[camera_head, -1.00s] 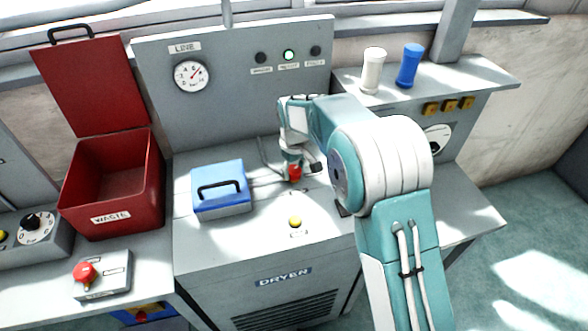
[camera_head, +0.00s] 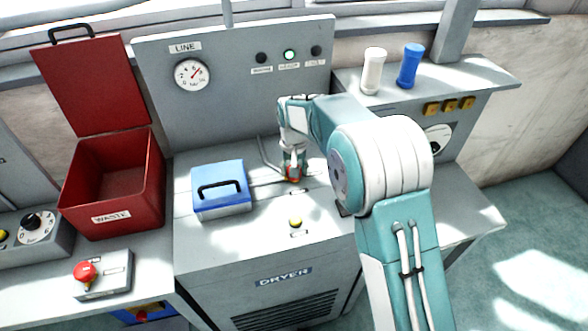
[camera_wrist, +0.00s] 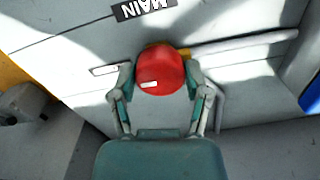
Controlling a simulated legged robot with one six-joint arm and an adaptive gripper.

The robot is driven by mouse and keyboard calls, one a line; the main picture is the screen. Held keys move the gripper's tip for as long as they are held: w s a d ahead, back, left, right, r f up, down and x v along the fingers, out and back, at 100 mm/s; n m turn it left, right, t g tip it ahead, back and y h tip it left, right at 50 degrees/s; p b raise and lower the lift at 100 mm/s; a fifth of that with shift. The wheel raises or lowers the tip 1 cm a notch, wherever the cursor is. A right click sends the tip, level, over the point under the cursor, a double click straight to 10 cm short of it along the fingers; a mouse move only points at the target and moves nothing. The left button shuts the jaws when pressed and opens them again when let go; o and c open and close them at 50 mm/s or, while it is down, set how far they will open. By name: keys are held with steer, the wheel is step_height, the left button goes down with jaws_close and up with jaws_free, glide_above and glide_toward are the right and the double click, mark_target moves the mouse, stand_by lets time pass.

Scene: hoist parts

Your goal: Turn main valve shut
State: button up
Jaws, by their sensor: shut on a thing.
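The main valve is a round red knob (camera_wrist: 160,68) with a small white mark, seen in the wrist view beside a dark MAIN label (camera_wrist: 143,9). My gripper (camera_wrist: 160,84) has one finger on each side of the knob and is shut on it. In the head view my gripper (camera_head: 293,175) points down at the dryer top, and only a little red of the valve shows between the fingers. A pale pipe with a yellow piece (camera_wrist: 235,45) runs off from beside the knob.
A blue box with a black handle (camera_head: 221,189) stands left of my gripper. A yellow button (camera_head: 295,222) is in front. The open red waste bin (camera_head: 110,185) is farther left. A panel with a round gauge (camera_head: 192,75) and lamps, one lit green (camera_head: 289,55), rises behind.

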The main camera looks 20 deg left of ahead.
steer(key=shift+f, duration=0.1)
stand_by(0.3)
steer(key=o, duration=1.1)
steer(key=shift+a, duration=0.1)
steer(key=shift+o, duration=0.2)
step_height(320, 180, up, 12)
steer(key=shift+w, duration=0.1)
